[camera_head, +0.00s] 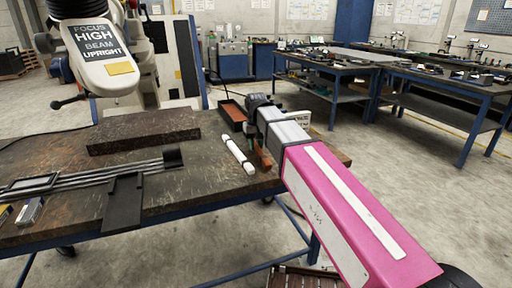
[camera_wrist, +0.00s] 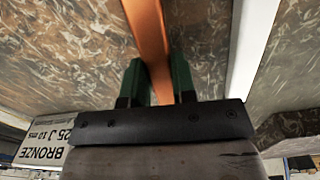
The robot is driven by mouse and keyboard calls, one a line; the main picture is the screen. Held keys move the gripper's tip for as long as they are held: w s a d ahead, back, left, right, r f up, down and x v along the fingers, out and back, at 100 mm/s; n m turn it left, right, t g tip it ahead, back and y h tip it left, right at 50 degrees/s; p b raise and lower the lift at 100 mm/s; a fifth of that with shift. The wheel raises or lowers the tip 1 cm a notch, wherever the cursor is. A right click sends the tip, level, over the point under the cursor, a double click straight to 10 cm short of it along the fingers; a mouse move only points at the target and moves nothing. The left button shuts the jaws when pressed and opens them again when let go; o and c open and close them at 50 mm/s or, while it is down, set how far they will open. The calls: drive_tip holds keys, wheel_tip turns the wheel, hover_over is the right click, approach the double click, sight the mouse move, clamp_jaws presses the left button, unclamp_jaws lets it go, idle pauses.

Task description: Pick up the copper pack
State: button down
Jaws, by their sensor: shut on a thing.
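The copper pack is a long, flat copper-orange bar; in the wrist view (camera_wrist: 148,28) it runs from the top edge down between my fingers. My gripper (camera_wrist: 159,80) has its two green fingers on either side of the bar and is shut on it. In the head view my gripper (camera_head: 261,143) is low over the right end of the dark worktable, and only a small copper-orange part (camera_head: 264,158) shows beneath it. The rest of the pack is hidden by the gripper there. I cannot tell whether it touches the table.
A white rod (camera_head: 238,155) lies just left of my gripper. A sign reading BRONZE (camera_wrist: 42,150) shows at the wrist view's lower left. A dark slab (camera_head: 143,129) and a large machine (camera_head: 105,60) stand left on the worktable (camera_head: 205,185).

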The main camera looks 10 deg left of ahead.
sight(256, 145)
drive_tip(key=shift+r, duration=0.5)
wheel_tip(256, 145, up, 2)
drive_tip(key=shift+r, duration=0.15)
drive_tip(key=s+a+r, duration=0.6)
drive_tip(key=a+r, duration=0.1)
drive_tip(key=a, duration=0.2)
drive_tip(key=shift+s+a, duration=0.2)
drive_tip(key=shift+a, duration=0.2)
